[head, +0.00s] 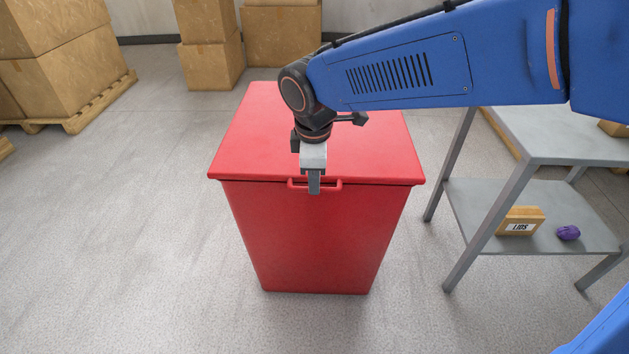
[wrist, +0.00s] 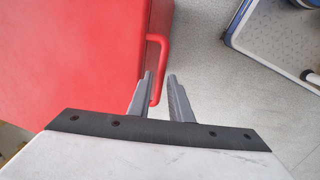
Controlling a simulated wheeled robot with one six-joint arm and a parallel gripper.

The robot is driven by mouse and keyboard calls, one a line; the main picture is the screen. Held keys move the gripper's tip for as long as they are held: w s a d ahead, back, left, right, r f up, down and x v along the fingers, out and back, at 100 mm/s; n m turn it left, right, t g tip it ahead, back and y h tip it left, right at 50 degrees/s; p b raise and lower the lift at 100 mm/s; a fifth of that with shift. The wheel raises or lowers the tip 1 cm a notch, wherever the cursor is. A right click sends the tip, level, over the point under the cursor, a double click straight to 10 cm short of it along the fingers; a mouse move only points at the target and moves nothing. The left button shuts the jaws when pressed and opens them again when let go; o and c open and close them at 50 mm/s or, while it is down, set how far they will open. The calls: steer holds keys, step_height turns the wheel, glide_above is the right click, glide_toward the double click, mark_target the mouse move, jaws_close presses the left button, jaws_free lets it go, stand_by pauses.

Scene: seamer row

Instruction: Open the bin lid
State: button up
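The red bin (head: 315,240) stands on the floor in the middle of the head view. Its flat red lid (head: 255,140) lies closed on top. A red bar handle (head: 332,187) sticks out from the lid's front edge, and it also shows in the wrist view (wrist: 158,48). My gripper (head: 314,188) points down at the handle. In the wrist view my gripper (wrist: 160,75) has its two fingers apart, one on each side of the handle bar, with a gap between bar and right finger. Whether the left finger touches the bar is unclear.
A grey metal shelf table (head: 575,135) stands right of the bin, with a box marked LIDS (head: 520,221) and a purple object (head: 568,233) on its lower shelf. Cardboard boxes (head: 210,60) stand behind, some on a pallet (head: 100,103) at left. The floor left and front is clear.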

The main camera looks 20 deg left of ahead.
steer(key=shift+w+f, duration=0.1)
steer(key=shift+f, duration=0.55)
jaws_close()
